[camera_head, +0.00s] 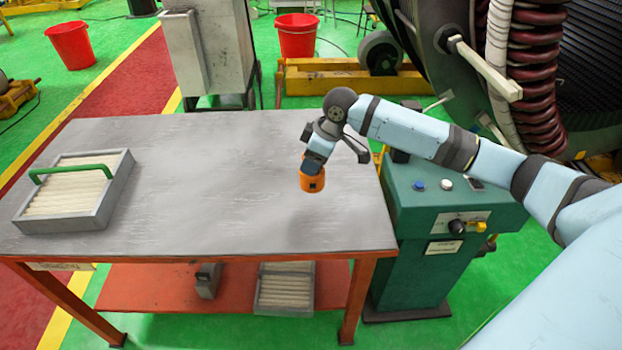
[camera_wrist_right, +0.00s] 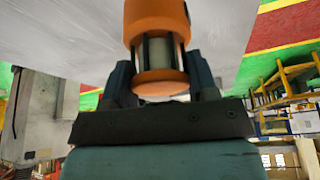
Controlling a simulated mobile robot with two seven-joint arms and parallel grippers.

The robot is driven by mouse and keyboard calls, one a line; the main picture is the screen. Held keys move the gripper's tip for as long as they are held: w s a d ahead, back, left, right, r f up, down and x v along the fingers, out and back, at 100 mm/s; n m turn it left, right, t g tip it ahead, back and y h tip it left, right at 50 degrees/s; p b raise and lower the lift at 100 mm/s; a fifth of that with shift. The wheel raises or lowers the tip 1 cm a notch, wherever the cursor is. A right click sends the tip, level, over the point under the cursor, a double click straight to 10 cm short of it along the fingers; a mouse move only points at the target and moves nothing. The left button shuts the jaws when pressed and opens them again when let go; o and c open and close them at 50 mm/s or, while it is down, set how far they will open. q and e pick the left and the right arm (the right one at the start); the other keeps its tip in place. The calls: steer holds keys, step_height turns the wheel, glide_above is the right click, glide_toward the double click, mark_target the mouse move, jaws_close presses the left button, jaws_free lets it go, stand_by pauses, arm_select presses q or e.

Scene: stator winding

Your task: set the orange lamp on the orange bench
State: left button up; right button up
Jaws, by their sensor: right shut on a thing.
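The orange lamp (camera_head: 312,181) is at the right part of the bench top in the head view. My right gripper (camera_head: 314,165) is shut on the lamp from above. In the right wrist view the orange lamp (camera_wrist_right: 158,50) sits between the two dark fingers of the right gripper (camera_wrist_right: 160,85). The bench (camera_head: 230,180) has a grey metal top and an orange frame with a lower shelf. I cannot tell whether the lamp touches the bench top or hangs just above it. My left gripper is not in view.
A grey tray (camera_head: 118,190) with pale rods and a green handle stands at the bench's left. A green control cabinet (camera_head: 415,245) stands beside the right edge. A grey cabinet (camera_head: 210,45) stands behind. The middle of the bench top is clear.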

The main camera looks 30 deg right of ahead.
mark_target(312, 179)
step_height(312, 179, down, 4)
steer(key=shift+r, duration=0.25)
step_height(312, 179, down, 3)
steer(key=shift+f, duration=0.15)
steer(key=shift+f, duration=0.1)
steer(key=o, duration=1)
steer(key=shift+o, duration=0.2)
